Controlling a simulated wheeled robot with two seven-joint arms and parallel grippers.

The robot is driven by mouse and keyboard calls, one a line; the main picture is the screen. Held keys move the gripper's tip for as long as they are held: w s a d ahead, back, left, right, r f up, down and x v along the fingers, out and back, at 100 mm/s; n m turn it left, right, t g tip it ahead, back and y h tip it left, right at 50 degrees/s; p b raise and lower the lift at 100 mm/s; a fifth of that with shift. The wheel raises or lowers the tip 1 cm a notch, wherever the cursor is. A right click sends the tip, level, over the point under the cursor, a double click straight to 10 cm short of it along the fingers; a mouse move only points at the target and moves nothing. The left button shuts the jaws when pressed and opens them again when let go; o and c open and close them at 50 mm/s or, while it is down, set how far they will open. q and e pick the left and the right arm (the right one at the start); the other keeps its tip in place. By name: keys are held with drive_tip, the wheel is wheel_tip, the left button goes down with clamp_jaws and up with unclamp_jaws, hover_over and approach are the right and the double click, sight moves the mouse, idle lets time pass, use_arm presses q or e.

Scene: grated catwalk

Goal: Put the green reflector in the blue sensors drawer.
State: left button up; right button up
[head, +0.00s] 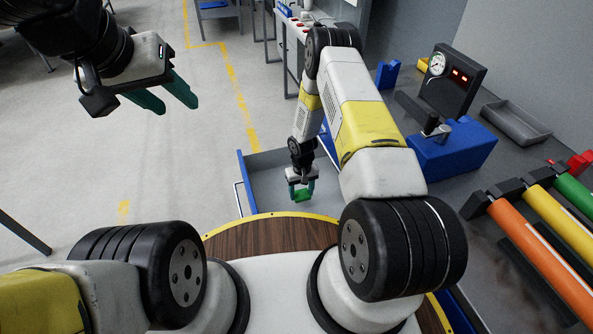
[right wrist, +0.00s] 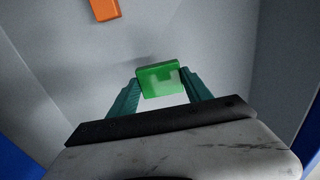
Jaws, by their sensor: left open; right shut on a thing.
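The green reflector (head: 302,195) is a small green block held between the fingers of my right gripper (head: 301,190). It also shows in the right wrist view (right wrist: 161,80), clamped between the teal fingertips. The right gripper points down over the open blue drawer (head: 243,180), which has a grey inside. In the right wrist view, the grey drawer walls surround the gripper. I cannot tell whether the reflector touches the drawer floor. My left gripper (head: 167,96) is open and empty, above the floor at the upper left.
An orange piece (right wrist: 104,9) lies in the drawer, ahead of the reflector. On the workbench at right are a blue block with a gauge box (head: 453,80), a grey tray (head: 515,123) and coloured tubes (head: 540,255). The floor at left is mostly clear.

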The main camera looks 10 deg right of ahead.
sight(301, 193)
drive_tip(key=shift+w+f, duration=0.1)
drive_tip(key=shift+f, duration=1.65)
drive_tip(key=shift+f, duration=0.1)
drive_tip(key=o, duration=1.3)
drive_tip(key=shift+o, duration=0.2)
